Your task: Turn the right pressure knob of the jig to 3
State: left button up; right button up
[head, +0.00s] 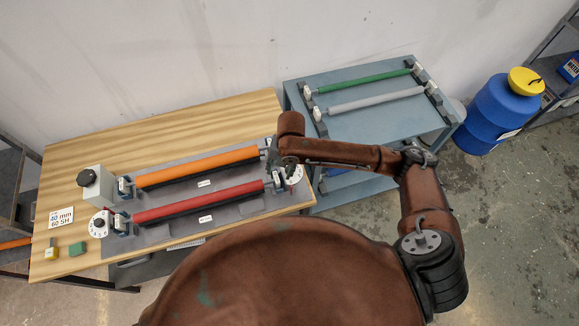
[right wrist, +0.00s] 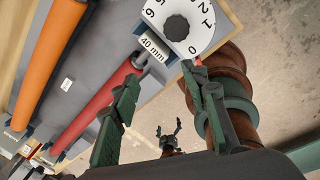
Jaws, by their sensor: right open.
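The jig (head: 222,207) is a grey plate on the wooden table, carrying an orange roller (head: 198,166) and a red roller (head: 200,203). Its right pressure knob (head: 293,174) is a white dial with a dark hub; the right wrist view shows the dial (right wrist: 178,28) with digits, 0 at its lower right. I cannot tell which number is set. My right gripper (right wrist: 162,108) is open and empty, its fingers below the dial and apart from it. In the head view it is partly hidden near the knob. My left gripper (right wrist: 168,132) shows small in the right wrist view, fingers spread.
A left dial (head: 99,223) and a grey box with a black knob (head: 87,178) stand at the jig's left end. A "40 mm 60 SH" card (head: 61,217) lies left of them. A blue-grey cart (head: 345,128) with green and grey rollers stands to the right, beside a blue barrel (head: 495,115).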

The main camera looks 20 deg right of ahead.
jog(key=w+d+r+n, duration=0.1)
jog(key=d+r+n+h, duration=0.1)
jog(key=d, duration=0.1)
jog(key=w+d+n, duration=0.1)
jog(key=shift+w+d+r+h, duration=0.15)
jog(key=shift+w+r+h, duration=0.2)
jog(key=shift+r+h, duration=0.05)
jog(key=shift+f+p, duration=0.55)
jog(key=shift+f, duration=3.25)
grip_shut()
